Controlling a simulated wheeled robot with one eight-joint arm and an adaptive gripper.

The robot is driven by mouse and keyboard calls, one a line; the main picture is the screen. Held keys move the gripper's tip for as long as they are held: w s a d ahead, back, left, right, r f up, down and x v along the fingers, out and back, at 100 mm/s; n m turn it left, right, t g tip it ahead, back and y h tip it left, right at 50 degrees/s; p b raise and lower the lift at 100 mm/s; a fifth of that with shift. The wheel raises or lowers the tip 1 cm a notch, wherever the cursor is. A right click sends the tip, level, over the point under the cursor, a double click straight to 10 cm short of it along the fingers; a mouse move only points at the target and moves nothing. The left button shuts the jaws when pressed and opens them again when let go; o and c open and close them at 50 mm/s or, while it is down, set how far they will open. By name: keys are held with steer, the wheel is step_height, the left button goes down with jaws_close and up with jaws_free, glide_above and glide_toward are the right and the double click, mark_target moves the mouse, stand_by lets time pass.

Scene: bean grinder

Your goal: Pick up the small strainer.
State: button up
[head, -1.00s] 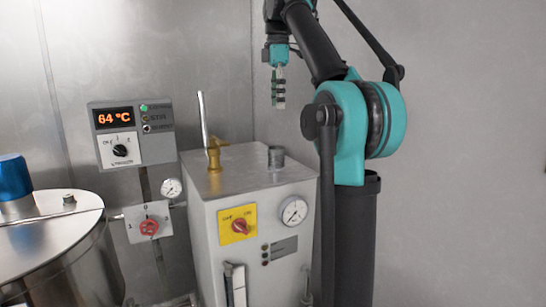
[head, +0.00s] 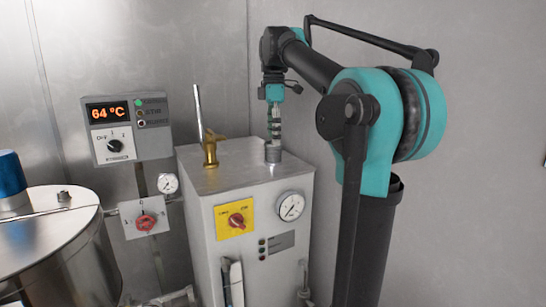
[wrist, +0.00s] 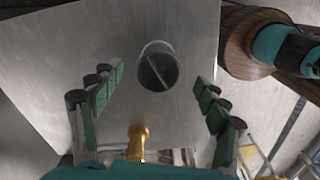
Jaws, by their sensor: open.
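The small strainer appears to be the grey metal cylinder standing upright on the steel box's top, in the head view (head: 273,153) and wrist view (wrist: 158,66). In the wrist view its round opening has a bar across it. My gripper (head: 275,138) points down right above it in the head view, its fingers partly overlapping the cylinder's top. In the wrist view my gripper (wrist: 158,88) is open, with green-padded fingers to the left and right and the cylinder between them, ahead of the palm. I cannot tell if they touch.
The steel box (head: 225,180) has a flat, mostly clear top. A brass valve (head: 210,150) with a tall lever stands left of the cylinder, and the brass shows near my palm in the wrist view (wrist: 138,140). A steel tank (head: 50,235) stands at left.

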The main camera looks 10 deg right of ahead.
mark_target(273, 149)
step_height(273, 149, down, 5)
steer(key=shift+w+a+f, duration=0.1)
stand_by(0.3)
steer(key=c, duration=1.3)
